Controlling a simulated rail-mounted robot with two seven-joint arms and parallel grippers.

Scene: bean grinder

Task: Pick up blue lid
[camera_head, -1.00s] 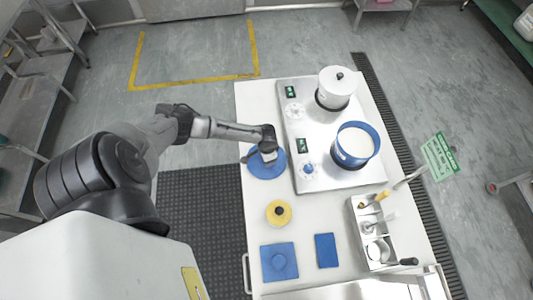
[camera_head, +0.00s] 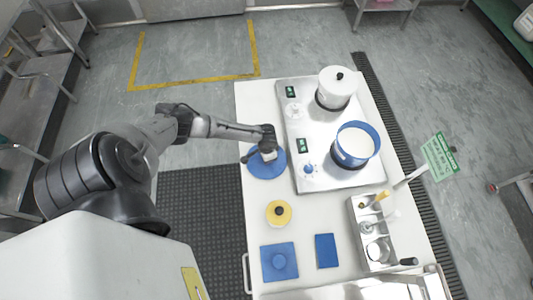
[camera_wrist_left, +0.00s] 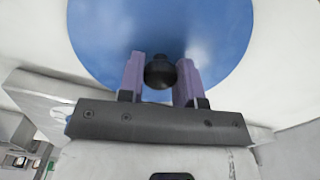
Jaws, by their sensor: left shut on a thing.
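The blue lid (camera_head: 264,171) is a round disc on the left edge of the white table, left of the grinder plate. In the left wrist view the blue lid (camera_wrist_left: 200,35) fills the upper middle, with a round black knob (camera_wrist_left: 160,72) on it. My left gripper (camera_head: 267,152) is over the lid. In the left wrist view its two purple fingers (camera_wrist_left: 159,75) are on either side of the knob, shut on it. I cannot tell whether the lid is lifted off the table. My right gripper is in neither view.
The metal plate (camera_head: 291,171) holds a white lidded canister (camera_head: 337,88) and a blue-rimmed pot (camera_head: 357,144). A yellow lid (camera_head: 279,213), a blue square (camera_head: 279,262), a blue rectangle (camera_head: 326,250) and a metal utensil tray (camera_head: 357,232) are on the near table (camera_head: 305,215).

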